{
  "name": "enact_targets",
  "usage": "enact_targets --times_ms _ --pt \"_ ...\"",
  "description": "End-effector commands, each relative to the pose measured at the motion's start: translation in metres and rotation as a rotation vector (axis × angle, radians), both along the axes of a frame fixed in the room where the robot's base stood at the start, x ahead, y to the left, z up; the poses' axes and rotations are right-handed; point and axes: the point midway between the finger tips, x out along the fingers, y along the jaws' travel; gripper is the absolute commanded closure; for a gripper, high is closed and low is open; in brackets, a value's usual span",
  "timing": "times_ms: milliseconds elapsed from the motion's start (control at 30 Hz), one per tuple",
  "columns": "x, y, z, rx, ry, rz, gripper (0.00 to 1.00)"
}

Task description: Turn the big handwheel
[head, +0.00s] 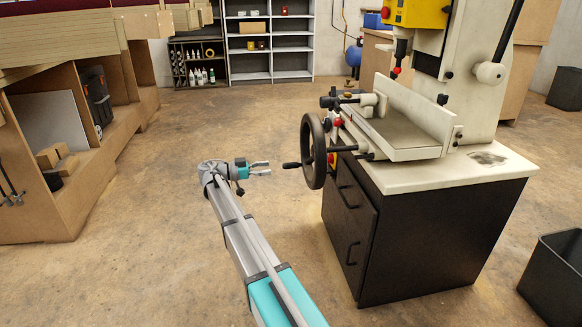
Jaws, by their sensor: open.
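The big handwheel (312,151) is a dark, spoked ring on the left side of the machine, seen nearly edge-on. Its crank handle (291,165) sticks out to the left at about mid-height. My gripper (262,168) is in the middle of the head view, a short way left of the handle in the picture. Its fingers point right toward the handle. They are apart, with nothing between them. The gripper looks clear of the wheel, though depth is hard to judge. The far side of the wheel is partly hidden.
The machine, cream and yellow, stands on a black cabinet (420,240) with a pale top (480,172). A dark open bin (555,275) is at the lower right. A wooden workbench (45,190) lines the left, and shelves (268,50) stand behind. The floor between is clear.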

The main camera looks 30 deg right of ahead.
Motion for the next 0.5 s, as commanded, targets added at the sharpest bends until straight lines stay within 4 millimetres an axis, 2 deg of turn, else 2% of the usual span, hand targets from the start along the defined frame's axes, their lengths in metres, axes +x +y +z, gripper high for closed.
enact_targets --times_ms 500 --pt "-0.021 -0.076 0.0 0.0 0.0 -0.002 0.34"
